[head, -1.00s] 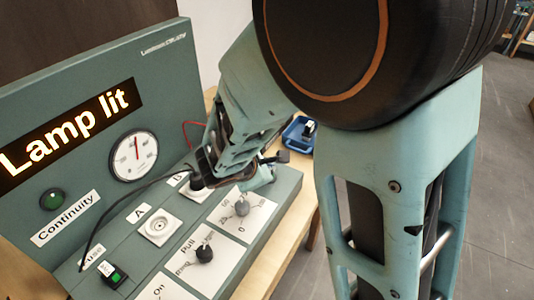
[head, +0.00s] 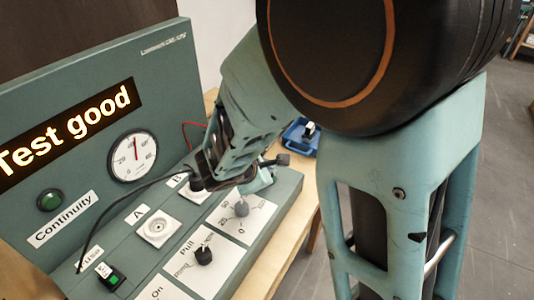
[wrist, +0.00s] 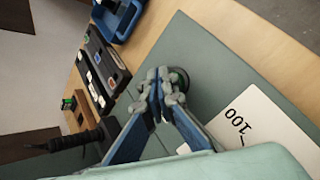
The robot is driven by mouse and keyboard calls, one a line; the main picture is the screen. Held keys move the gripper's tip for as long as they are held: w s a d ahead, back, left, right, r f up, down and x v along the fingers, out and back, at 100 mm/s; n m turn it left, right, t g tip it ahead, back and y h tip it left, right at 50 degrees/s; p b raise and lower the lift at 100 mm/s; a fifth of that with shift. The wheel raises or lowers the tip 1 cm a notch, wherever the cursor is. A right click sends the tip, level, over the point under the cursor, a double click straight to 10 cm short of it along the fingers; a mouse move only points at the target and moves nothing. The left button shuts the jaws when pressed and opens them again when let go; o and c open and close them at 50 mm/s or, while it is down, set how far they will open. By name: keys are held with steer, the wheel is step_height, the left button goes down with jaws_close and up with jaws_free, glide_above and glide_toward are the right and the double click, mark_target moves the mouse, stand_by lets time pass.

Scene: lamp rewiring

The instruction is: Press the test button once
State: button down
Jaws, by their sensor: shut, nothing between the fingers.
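My gripper (wrist: 163,92) is shut and empty in the wrist view, its fingertips low over the green panel. A dark round button (wrist: 180,78) shows right beside and partly behind the fingertips; I take it for the test button, and I cannot tell whether they touch it. In the head view my arm hides the button, and the gripper (head: 262,180) is partly hidden at the panel's far end. The display (head: 75,128) on the upright board reads "Test good".
The panel carries a round gauge (head: 134,156), a green Continuity lamp (head: 50,200), socket A (head: 156,228), a Pull knob (head: 203,255) and a dial (head: 241,209). A black cable (head: 130,188) arcs over it. A blue tray (head: 297,133) sits on the wooden table beyond.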

steer(key=shift+r, duration=0.1)
stand_by(0.3)
steer(key=shift+r+p, duration=0.55)
steer(key=shift+r, duration=0.15)
steer(key=shift+r, duration=0.1)
step_height(320, 180, up, 5)
steer(key=p, duration=0.4)
stand_by(0.6)
